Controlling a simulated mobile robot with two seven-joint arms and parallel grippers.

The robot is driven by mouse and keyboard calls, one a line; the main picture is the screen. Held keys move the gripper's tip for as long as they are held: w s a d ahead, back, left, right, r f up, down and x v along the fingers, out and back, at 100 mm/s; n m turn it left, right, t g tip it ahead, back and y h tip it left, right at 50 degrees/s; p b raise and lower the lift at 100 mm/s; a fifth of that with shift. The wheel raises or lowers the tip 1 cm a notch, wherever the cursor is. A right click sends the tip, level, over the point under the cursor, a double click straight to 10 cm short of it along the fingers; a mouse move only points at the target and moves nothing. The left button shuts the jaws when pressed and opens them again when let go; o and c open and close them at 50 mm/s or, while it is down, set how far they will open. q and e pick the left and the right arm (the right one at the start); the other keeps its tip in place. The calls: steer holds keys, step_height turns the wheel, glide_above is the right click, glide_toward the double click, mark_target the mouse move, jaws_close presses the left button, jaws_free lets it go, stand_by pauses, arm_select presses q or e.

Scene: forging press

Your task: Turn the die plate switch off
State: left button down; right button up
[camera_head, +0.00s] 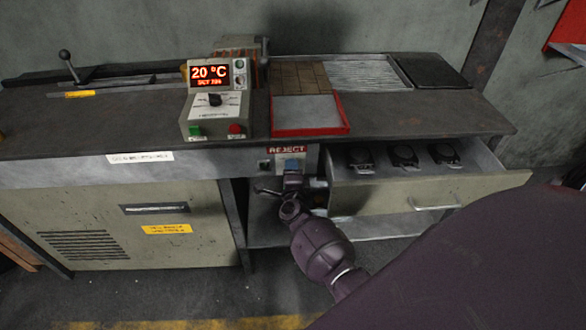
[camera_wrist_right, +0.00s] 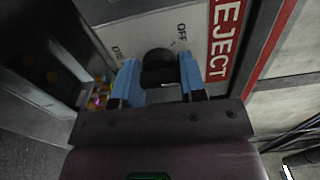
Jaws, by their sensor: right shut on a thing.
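The switch is a black rotary knob (camera_wrist_right: 158,66) on a pale panel in the right wrist view, with the word OFF beside it and a second, partly hidden label to its left. My right gripper (camera_wrist_right: 158,88) has its two blue fingers on either side of the knob and is shut on it. In the head view, my right gripper (camera_head: 291,166) reaches up to the bench's front panel below the REJECT sign (camera_head: 287,149) and covers the knob there. The knob's exact pointing direction is hard to tell. My left gripper is not in view.
A control box (camera_head: 209,122) on the bench shows 20 °C and has a knob, a green button and a red button. A red-rimmed tray (camera_head: 310,130) lies beside it. An open drawer (camera_head: 430,193) with three dark objects juts out right of my right gripper.

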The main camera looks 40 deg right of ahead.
steer(key=shift+r+n+p, duration=0.15)
steer(key=shift+n+p, duration=0.2)
steer(key=shift+n, duration=0.55)
steer(key=n+p, duration=0.1)
steer(key=n, duration=0.1)
steer(key=shift+n, duration=0.4)
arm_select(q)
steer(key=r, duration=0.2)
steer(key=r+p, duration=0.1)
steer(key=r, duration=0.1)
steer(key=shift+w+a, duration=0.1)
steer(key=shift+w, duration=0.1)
arm_select(e)
steer(key=n, duration=0.4)
steer(key=shift+n, duration=0.4)
arm_select(q)
steer(key=shift+p, duration=0.3)
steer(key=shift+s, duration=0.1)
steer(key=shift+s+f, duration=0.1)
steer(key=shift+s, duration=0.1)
arm_select(e)
steer(key=o, duration=0.9)
